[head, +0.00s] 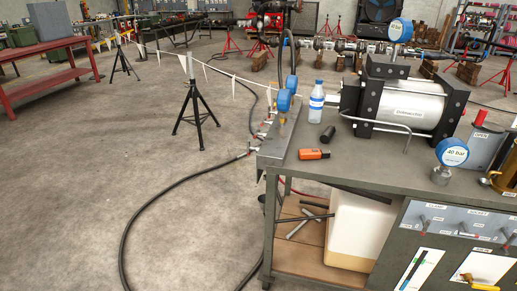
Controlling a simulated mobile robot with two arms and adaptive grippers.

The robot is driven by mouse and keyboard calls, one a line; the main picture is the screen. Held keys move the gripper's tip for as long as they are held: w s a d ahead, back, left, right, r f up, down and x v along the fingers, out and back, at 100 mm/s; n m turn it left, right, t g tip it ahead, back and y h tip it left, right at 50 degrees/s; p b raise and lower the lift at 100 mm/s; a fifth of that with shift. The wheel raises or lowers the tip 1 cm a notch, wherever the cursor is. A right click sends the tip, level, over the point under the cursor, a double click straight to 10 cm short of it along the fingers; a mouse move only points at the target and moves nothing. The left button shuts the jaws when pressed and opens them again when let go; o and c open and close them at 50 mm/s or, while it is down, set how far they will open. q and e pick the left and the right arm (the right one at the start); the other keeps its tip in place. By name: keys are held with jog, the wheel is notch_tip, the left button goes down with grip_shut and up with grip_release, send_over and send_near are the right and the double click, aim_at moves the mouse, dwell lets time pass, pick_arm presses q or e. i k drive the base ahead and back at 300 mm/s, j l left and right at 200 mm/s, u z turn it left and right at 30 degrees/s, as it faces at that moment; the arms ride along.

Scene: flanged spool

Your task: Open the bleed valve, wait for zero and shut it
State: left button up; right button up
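A blue-faced gauge (452,152) reading "40 bar" stands on the grey bench top at the right. Below it, a valve with a yellow handle (484,287) and a brass body sits low on the bench front, partly cut off by the bottom edge. A brass part (489,181) shows at the right edge of the bench top. I cannot tell from labels which of these is the bleed valve. A second blue gauge (399,30) stands above the silver pump cylinder (402,103); its reading is too small to tell. Neither gripper is in view.
The grey bench (385,167) carries a water bottle (316,102), an orange device (313,154) and a black cylinder (328,134). A front panel (450,220) has several levers.

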aim_at(250, 148)
jog(key=j+u, duration=0.35)
jog(key=i+j+u, duration=0.2)
jog(key=i+u, duration=0.2)
jog(key=i, duration=0.15)
jog(key=i+u, duration=0.4)
jog(key=i, duration=0.2)
